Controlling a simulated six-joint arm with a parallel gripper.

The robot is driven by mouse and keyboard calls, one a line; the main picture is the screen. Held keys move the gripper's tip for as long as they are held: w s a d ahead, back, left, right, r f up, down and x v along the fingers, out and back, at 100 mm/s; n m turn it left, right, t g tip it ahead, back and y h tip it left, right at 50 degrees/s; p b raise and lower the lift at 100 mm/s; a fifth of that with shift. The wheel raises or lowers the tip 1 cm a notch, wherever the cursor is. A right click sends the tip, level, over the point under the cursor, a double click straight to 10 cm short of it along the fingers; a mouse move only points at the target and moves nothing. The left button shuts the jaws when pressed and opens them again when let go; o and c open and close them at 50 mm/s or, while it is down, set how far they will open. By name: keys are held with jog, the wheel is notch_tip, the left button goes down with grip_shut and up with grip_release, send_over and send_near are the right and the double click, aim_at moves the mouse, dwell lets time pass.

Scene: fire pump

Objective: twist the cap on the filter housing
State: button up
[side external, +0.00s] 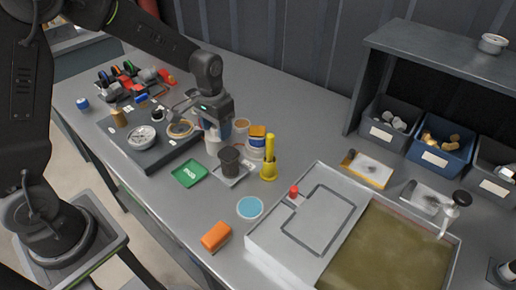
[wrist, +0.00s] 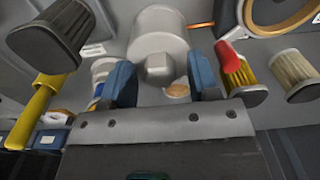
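The filter housing (wrist: 158,35) shows in the wrist view as a pale grey rounded cylinder with a square-headed boss (wrist: 160,67) facing me. It seems to be the white cylinder (side external: 212,146) partly hidden below my gripper in the side view. My gripper (wrist: 163,80) is open, with its two blue fingers wide apart. The boss lies between and just beyond the fingertips in the wrist view, with visible gaps on both sides. I cannot tell the exact height of the fingers over the cap. In the side view my gripper (side external: 222,133) points down over the bench.
A dark filter cup (side external: 229,160), a yellow brush holder (side external: 268,171) and a green card (side external: 189,173) stand close by. A gauge (side external: 141,137) sits on a dark block. A large grey tray (side external: 270,240) is at the front right. Bins (side external: 440,145) line the back right.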

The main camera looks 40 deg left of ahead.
jog(key=shift+s+f, duration=0.15)
jog(key=shift+f, duration=0.45)
jog(key=shift+c, duration=0.4)
jog(key=shift+r, duration=0.5)
grip_shut()
jog(key=shift+w+r, duration=0.2)
jog(key=shift+r, duration=1.15)
notch_tip(320, 180, up, 14)
jog(key=w+d, duration=0.6)
jog(key=d, duration=0.2)
jog(key=shift+w+d+f, duration=0.1)
jog(key=shift+d+f, duration=0.1)
jog(key=shift+f, duration=2.85)
jog(key=shift+d+f, duration=0.2)
jog(key=shift+f, duration=2.8)
